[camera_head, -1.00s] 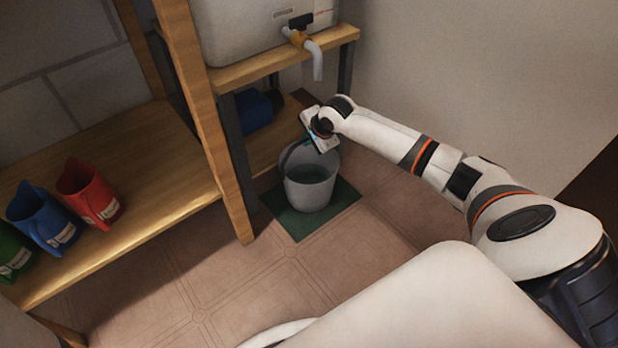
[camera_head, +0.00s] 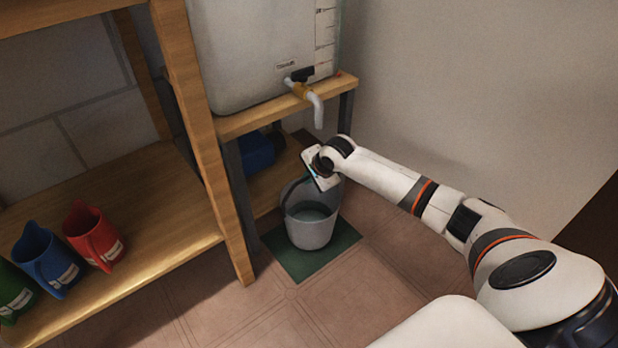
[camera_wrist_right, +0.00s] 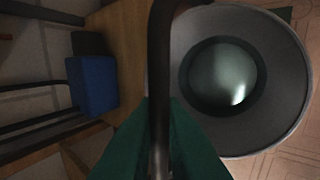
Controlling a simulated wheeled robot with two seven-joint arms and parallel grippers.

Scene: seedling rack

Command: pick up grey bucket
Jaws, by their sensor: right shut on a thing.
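The grey bucket (camera_head: 311,232) is upright at the green mat (camera_head: 285,262) below the tap, with what looks like water inside. I cannot tell if its base touches the mat. Its dark handle is raised. My right gripper (camera_head: 316,180) is above the bucket's rim, shut on the handle. In the right wrist view the handle (camera_wrist_right: 161,60) runs down between the green fingertips (camera_wrist_right: 160,110), and the open bucket (camera_wrist_right: 285,110) is to the right. My left gripper is out of view.
A white tank (camera_head: 255,60) with a tap (camera_head: 312,98) stands on a wooden shelf just above the bucket. A wooden post (camera_head: 215,165) is close left. Red (camera_head: 90,236), blue (camera_head: 45,262) and green (camera_head: 12,292) jugs stand on the lower shelf. A blue object (camera_head: 256,152) is behind.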

